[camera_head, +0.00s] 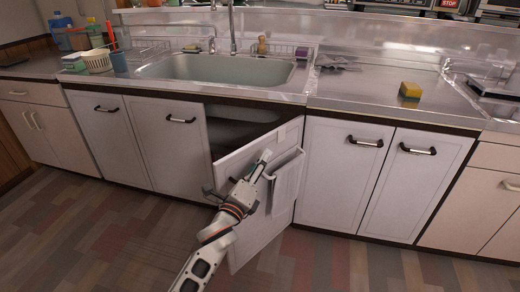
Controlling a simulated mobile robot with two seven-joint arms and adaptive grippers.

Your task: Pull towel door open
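The towel door (240,163), a white cabinet door below the sink, stands partly open and swung outward, hinged on its right side. A light towel (287,180) hangs on its front. My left arm comes up from the bottom, left of the middle, and its gripper (250,176) is in front of the door face, just left of the towel. The gripper covers part of the door and its handle area. I cannot tell whether its fingers touch the door or are closed. My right gripper is not in view.
The dark cabinet inside (228,130) shows left of the open door. Closed doors with dark handles flank it. Above are the sink (215,70) and a steel counter with a yellow sponge (410,90). The tiled floor (110,235) in front is clear.

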